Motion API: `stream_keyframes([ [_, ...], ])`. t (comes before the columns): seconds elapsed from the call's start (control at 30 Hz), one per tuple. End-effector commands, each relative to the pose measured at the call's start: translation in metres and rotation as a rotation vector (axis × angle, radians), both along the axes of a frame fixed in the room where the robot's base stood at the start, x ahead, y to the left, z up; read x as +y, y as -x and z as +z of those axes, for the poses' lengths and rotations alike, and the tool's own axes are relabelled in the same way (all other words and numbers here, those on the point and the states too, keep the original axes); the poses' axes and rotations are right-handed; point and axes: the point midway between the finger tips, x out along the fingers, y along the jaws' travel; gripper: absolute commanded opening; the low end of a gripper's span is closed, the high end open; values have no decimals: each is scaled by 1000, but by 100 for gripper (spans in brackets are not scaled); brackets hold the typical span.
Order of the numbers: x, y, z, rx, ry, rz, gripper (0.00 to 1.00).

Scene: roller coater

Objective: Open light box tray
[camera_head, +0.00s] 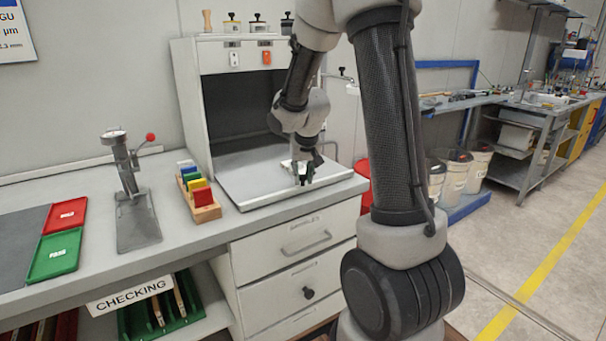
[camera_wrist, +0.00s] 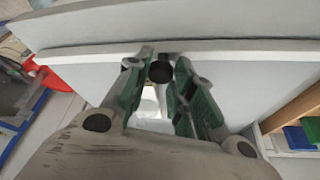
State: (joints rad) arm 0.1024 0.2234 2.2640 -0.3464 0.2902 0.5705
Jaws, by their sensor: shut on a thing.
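The light box (camera_head: 190,100) is a tall white cabinet with a dark interior on the bench. Its pale tray (camera_head: 262,186) lies flat and sticks out from the front of the box. My gripper (camera_head: 304,178) is at the tray's front part, pointing down. In the wrist view, my gripper (camera_wrist: 160,78) has its green-lined fingers shut on a dark round knob (camera_wrist: 160,71) by the pale tray edge (camera_wrist: 235,46). The fingers hide part of the knob's surroundings.
A wooden rack of coloured blocks (camera_head: 205,205) stands close left of the tray. Further left are a metal stand (camera_head: 137,220), a green tray (camera_head: 55,256) and a red tray (camera_head: 65,215). White drawers (camera_head: 300,240) are below. Open floor lies right.

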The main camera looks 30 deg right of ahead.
Motion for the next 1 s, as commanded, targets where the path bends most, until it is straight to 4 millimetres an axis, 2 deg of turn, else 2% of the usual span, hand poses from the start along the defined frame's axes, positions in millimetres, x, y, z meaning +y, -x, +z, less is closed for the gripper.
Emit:
stream_keyframes([
  [0.13,0,0,0,-1,-1,0,0],
  [0.17,0,0,0,-1,-1,0,26],
  [0.27,0,0,0,-1,-1,0,44],
  [0.67,1,1,6,-3,0,0,45],
  [0.77,3,6,20,-5,1,-1,45],
  [1.0,10,25,70,-8,0,0,45],
])
